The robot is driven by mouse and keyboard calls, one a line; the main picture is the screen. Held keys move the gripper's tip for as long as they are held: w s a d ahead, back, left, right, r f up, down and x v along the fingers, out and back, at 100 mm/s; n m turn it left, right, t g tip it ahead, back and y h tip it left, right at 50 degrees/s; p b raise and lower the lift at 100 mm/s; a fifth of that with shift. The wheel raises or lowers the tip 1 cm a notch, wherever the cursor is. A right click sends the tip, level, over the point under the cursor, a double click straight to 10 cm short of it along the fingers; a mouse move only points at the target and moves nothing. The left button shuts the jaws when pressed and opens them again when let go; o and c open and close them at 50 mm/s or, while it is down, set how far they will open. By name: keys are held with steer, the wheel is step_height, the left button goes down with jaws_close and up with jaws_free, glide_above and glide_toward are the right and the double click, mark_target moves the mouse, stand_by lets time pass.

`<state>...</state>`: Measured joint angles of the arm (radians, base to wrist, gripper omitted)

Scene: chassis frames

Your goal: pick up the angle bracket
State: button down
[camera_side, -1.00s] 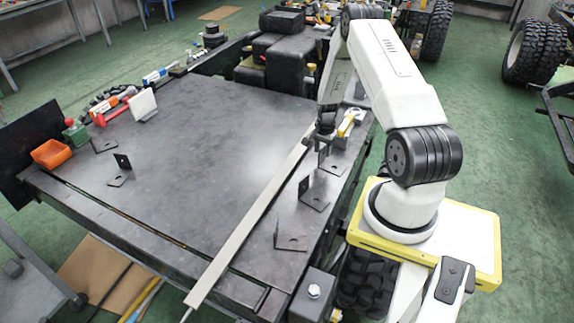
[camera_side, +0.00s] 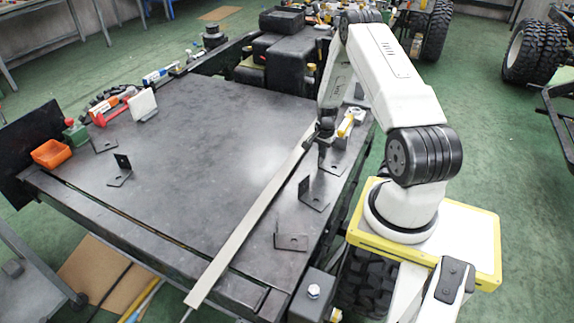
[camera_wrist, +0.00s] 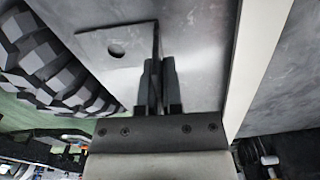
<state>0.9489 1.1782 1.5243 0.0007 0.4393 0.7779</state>
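A dark angle bracket (camera_side: 335,168) sits near the far right part of the table, with its flat leg on the tabletop and a hole in it. It also shows in the wrist view (camera_wrist: 112,52), with its upright leg seen edge-on. My gripper (camera_side: 323,152) is down at that upright leg. In the wrist view the two dark fingers of my gripper (camera_wrist: 158,75) are close together, one on each side of the upright leg, and appear shut on it. The fingers hide the lower part of the leg there.
More brackets stand close by on the right strip (camera_side: 314,195) and (camera_side: 291,241), and others at left (camera_side: 120,178). A long light metal strip (camera_side: 245,225) runs along the table left of my gripper. A yellow-handled tool (camera_side: 347,124) lies behind. The table middle is clear.

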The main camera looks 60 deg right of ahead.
steer(key=shift+r, duration=0.2)
steer(key=shift+d+r, duration=0.1)
steer(key=shift+r, duration=0.7)
steer(key=s+a+r, duration=1)
steer(key=r, duration=0.1)
steer(key=shift+w, duration=0.1)
stand_by(0.6)
steer(key=w+d+f+n, duration=0.1)
steer(key=w+d+f, duration=0.2)
steer(key=w, duration=0.4)
steer(key=w+d+f, duration=0.4)
steer(key=w+d, duration=0.2)
steer(key=w, duration=0.1)
steer(key=shift+w+n, duration=0.25)
steer(key=shift+n, duration=0.15)
steer(key=shift+d+f, duration=0.1)
steer(key=shift+f, duration=0.2)
